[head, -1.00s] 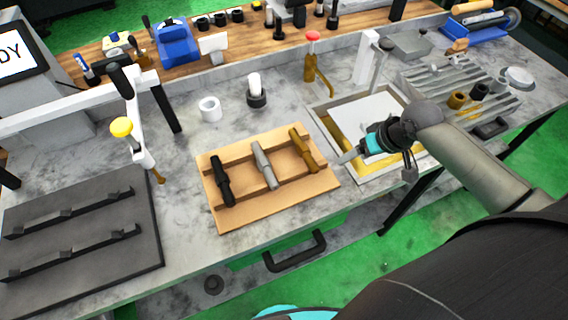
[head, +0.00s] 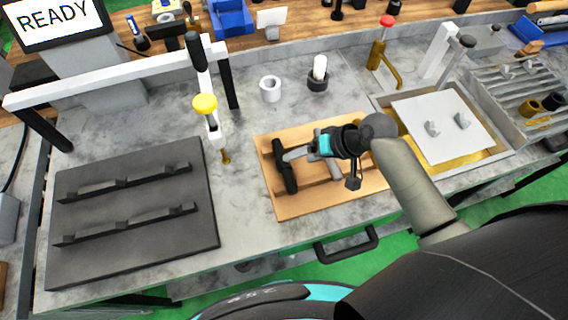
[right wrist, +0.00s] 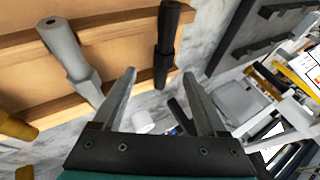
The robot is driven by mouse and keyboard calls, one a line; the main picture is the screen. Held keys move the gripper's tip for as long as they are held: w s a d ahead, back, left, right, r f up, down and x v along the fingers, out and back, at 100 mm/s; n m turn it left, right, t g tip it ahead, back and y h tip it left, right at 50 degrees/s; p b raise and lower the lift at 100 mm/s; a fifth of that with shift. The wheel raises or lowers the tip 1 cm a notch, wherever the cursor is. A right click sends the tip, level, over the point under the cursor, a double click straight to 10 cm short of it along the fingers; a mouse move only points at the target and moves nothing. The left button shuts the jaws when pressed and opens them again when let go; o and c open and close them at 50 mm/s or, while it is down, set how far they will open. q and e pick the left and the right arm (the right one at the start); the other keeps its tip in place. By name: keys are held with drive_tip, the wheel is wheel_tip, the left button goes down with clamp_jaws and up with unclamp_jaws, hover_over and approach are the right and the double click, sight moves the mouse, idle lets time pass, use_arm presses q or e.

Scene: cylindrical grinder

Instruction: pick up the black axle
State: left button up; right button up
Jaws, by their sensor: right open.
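The black axle (head: 288,182) lies in the wooden rack (head: 301,207), at its left end, across the rack's two rails. It also shows in the right wrist view (right wrist: 167,45), ahead of my fingers and roughly between the lines of the two tips. My right gripper (head: 290,155) is open and empty, over the rack close to the black axle's right side; I cannot tell whether it touches. My left gripper is not in view.
A dark fixture plate (head: 133,243) with two notched rails lies at the left. A white ring (head: 270,89) stands behind the rack. A framed tray (head: 445,172) is at the right.

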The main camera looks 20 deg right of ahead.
sight(289, 163)
drive_tip(key=shift+a+x, duration=0.2)
drive_tip(key=shift+x, duration=2.65)
drive_tip(key=shift+r, duration=0.1)
drive_tip(key=shift+c, duration=0.4)
drive_tip(key=shift+s, duration=0.1)
clamp_jaws()
drive_tip(key=shift+r, duration=0.1)
